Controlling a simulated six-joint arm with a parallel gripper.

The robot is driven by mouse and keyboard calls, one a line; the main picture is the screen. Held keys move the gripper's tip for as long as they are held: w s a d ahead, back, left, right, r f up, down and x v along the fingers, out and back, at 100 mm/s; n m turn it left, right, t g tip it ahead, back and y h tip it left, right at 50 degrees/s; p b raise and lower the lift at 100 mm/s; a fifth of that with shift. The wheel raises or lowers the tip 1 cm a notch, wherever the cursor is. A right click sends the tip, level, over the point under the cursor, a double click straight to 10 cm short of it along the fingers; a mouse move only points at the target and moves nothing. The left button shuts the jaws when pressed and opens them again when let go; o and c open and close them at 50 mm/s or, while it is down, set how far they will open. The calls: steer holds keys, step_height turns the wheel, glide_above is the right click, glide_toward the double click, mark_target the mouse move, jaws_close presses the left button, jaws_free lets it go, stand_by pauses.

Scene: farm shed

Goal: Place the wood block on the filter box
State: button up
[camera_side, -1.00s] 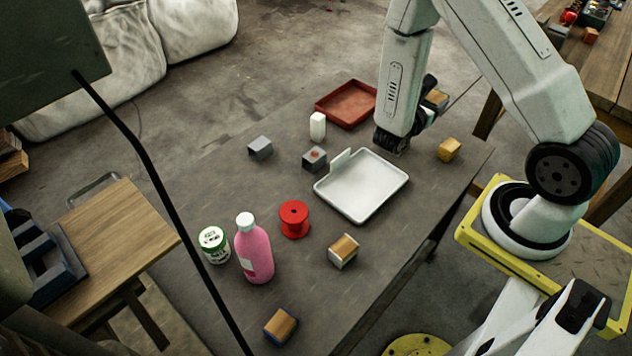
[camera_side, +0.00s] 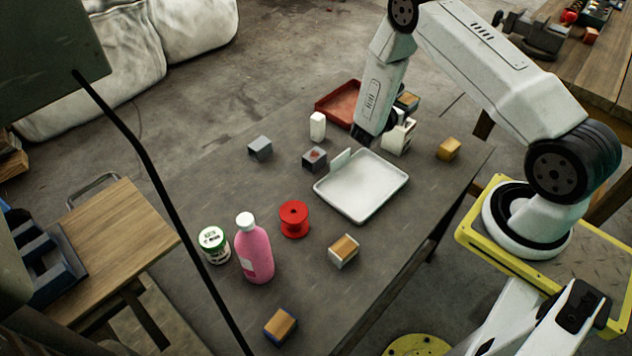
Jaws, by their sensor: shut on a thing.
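My gripper (camera_side: 403,109) is partly hidden behind my own wrist, above the table's far right part. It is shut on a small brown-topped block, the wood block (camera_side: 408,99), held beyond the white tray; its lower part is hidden. A white box with a brown band (camera_side: 343,251) stands on the table at the front, apart from my gripper, and looks like the filter box. No label can be read on it. A yellow-brown block (camera_side: 449,149) and a brown block with blue edges (camera_side: 281,326) also lie on the table.
A white tray (camera_side: 345,205) lies mid-table, with a red tray (camera_side: 330,102) behind. Two grey blocks (camera_side: 260,148), a white bottle (camera_side: 317,127), a red spool (camera_side: 294,219), a pink bottle (camera_side: 255,255) and a green-white can (camera_side: 214,245) stand around. A dark pole (camera_side: 165,190) crosses the foreground.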

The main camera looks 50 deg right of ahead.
steer(key=shift+w+d+f, duration=0.1)
steer(key=shift+w+f, duration=0.05)
steer(key=shift+f, duration=0.05)
steer(key=shift+w+d+f, duration=0.1)
steer(key=shift+w+f, duration=0.05)
steer(key=shift+f, duration=1.6)
steer(key=shift+f, duration=0.15)
steer(key=o, duration=1.3)
steer(key=shift+c, duration=0.2)
steer(key=a, duration=1.2)
steer(key=shift+r, duration=0.2)
